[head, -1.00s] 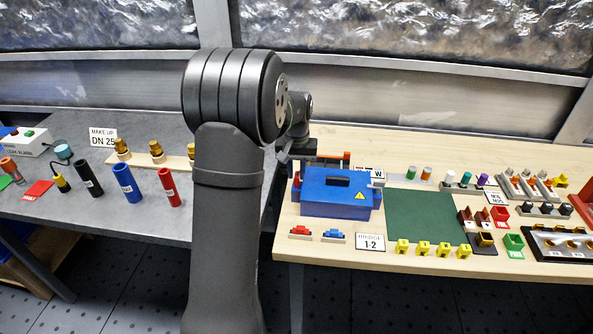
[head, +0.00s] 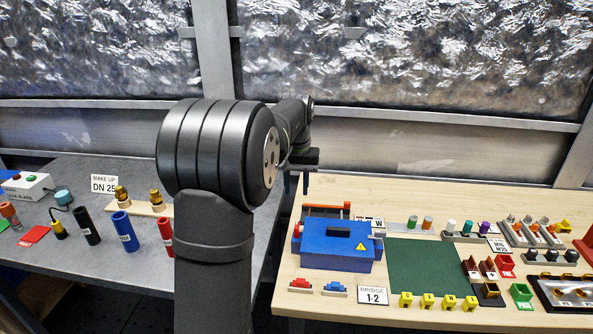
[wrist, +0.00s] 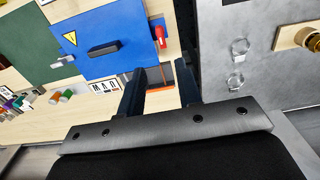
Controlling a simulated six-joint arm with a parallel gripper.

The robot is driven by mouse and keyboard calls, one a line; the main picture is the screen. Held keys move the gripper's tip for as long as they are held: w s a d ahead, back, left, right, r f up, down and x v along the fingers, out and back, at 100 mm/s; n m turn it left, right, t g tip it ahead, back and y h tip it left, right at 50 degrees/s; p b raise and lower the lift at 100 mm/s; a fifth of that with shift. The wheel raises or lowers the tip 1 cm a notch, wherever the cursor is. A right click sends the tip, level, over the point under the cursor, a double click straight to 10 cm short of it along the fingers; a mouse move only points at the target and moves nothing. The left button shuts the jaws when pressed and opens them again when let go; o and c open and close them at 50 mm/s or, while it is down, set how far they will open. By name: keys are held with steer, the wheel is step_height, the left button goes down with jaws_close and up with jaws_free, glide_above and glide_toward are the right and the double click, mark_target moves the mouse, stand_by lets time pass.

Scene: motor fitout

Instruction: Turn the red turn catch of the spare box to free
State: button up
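The blue box (head: 338,259) with a yellow warning triangle and a dark top handle stands on the wooden bench. A red turn catch (head: 297,230) is at its left end; it also shows upright in the wrist view (wrist: 160,37). My gripper (head: 297,183) hangs above the bench's back left area, behind and above the box.
A dark frame with an orange-red bar (head: 326,207) stands directly behind the box. A label card (head: 370,224) is beside it. The green mat (head: 420,267) right of the box is bare. Red and blue small parts (head: 300,284) lie in front. The grey bench (head: 75,272) is left.

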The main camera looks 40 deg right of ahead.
step_height(320, 180, up, 5)
glide_above(296, 224)
steer(key=shift+s+f, duration=0.1)
steer(key=shift+f, duration=0.15)
stand_by(0.4)
step_height(296, 224, down, 17)
steer(key=shift+f, duration=0.1)
stand_by(0.5)
